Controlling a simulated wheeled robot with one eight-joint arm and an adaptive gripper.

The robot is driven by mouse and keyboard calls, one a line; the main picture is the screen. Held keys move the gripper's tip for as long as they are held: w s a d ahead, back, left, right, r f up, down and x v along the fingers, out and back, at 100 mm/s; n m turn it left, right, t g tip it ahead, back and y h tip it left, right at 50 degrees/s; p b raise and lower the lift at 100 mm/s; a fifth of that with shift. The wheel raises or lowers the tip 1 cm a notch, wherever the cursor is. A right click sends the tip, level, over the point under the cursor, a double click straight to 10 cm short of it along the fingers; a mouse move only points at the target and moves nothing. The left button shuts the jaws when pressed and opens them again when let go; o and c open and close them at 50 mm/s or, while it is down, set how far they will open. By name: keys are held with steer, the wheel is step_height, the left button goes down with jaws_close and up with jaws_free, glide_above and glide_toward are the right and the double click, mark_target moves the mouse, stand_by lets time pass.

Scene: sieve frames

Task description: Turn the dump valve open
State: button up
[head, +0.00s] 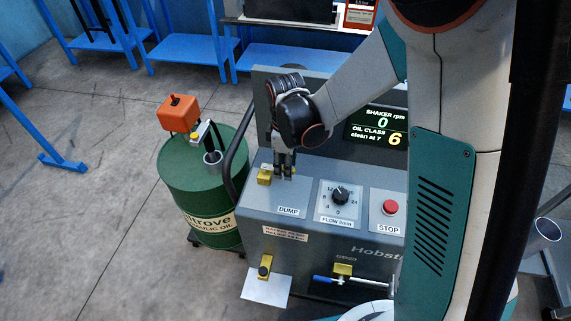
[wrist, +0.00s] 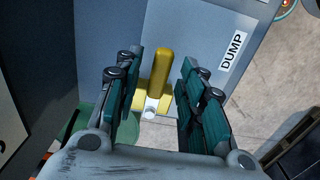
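The yellow dump valve (head: 264,177) is on the grey sloped panel of the machine, above and left of the DUMP label (head: 289,211). In the wrist view its long yellow handle (wrist: 161,78) points up the picture, with a short crosspiece and a pale round hub at its lower end. My gripper (head: 284,172) points down at the valve. In the wrist view my gripper (wrist: 160,82) is open, its two green-padded fingers on either side of the handle with a visible gap on each side. In the head view the fingers partly hide the valve.
Right of the valve are the flow knob (head: 340,195) and red STOP button (head: 390,207). A display (head: 377,127) stands above them. A green oil drum (head: 207,190) with an orange-topped pump stands close on the left. A blue-handled lever (head: 345,281) sits low in front.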

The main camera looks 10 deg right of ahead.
jaws_close()
steer(key=s+m, duration=0.1)
steer(key=m, duration=0.1)
steer(key=s+a+m, duration=0.1)
steer(key=m, duration=0.1)
steer(key=shift+a+b, duration=0.15)
steer(key=shift+b, duration=0.2)
steer(key=m, duration=0.1)
steer(key=a+m, duration=0.1)
steer(key=s+m, duration=0.1)
steer(key=m, duration=0.1)
steer(key=shift+a, duration=0.25)
steer(key=a+m, duration=0.1)
steer(key=m, duration=0.1)
steer(key=a+m, duration=0.1)
steer(key=m, duration=0.1)
steer(key=shift+s+a+m+b, duration=0.15)
steer(key=shift+s+m+b, duration=0.15)
steer(key=shift+s+b, duration=0.1)
steer(key=a+m, duration=0.1)
steer(key=m, duration=0.2)
steer(key=shift+w+a, duration=0.1)
steer(key=shift+a, duration=0.25)
steer(key=shift+w+a+m, duration=0.1)
steer(key=shift+a+m, duration=0.2)
steer(key=shift+m, duration=0.35)
steer(key=shift+w+a+m, duration=0.1)
steer(key=shift+a+m, duration=0.15)
steer(key=shift+m, duration=0.4)
